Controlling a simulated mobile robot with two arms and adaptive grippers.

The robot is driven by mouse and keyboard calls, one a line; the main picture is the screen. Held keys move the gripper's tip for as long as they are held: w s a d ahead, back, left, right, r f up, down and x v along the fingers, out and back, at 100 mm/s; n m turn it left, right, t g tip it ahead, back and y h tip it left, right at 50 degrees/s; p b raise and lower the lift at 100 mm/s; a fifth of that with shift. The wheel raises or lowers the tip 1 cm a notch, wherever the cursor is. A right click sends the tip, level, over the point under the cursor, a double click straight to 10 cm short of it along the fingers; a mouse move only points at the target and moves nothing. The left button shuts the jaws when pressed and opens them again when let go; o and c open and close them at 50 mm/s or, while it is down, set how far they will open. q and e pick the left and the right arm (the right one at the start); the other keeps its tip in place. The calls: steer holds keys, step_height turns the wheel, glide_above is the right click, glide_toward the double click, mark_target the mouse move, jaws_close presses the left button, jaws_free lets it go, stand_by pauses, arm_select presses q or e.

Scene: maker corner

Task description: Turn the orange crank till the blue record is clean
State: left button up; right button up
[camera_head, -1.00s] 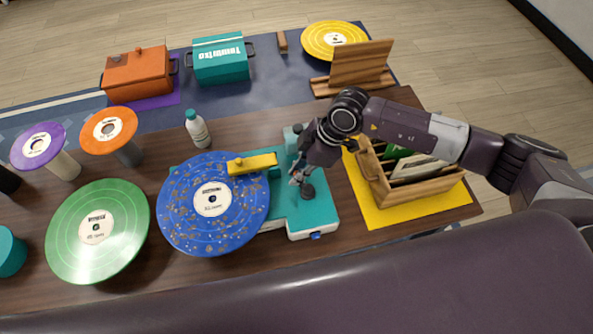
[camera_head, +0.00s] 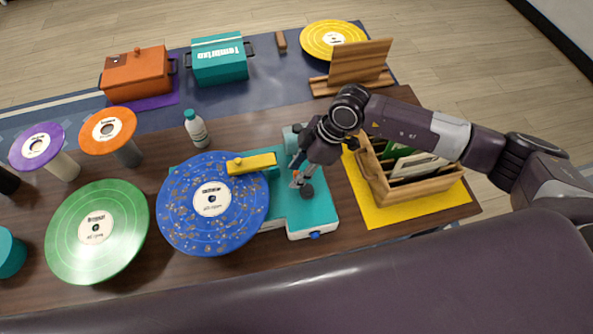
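The blue record (camera_head: 185,222) lies flat at the left end of a teal and white machine (camera_head: 318,212). Brown and light specks are spread over its blue surface, and its label is white. A yellow arm (camera_head: 255,162) of the machine reaches over the record's upper right part. My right gripper (camera_head: 299,178) points down over the machine, right beside a dark round hub (camera_head: 307,192). A small bit of orange, seemingly the crank (camera_head: 296,174), shows at its fingertips. The gripper hides most of the crank, and its grip is unclear. My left gripper is not in view.
A green record (camera_head: 72,235) lies left of the blue one. A white bottle (camera_head: 197,131) stands behind. Purple (camera_head: 22,152) and orange (camera_head: 93,140) discs sit on posts. A wooden crate (camera_head: 412,190) on a yellow mat (camera_head: 380,215) stands right, under my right arm.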

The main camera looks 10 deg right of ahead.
steer(key=v, duration=1.1)
steer(key=shift+r, duration=0.2)
stand_by(0.7)
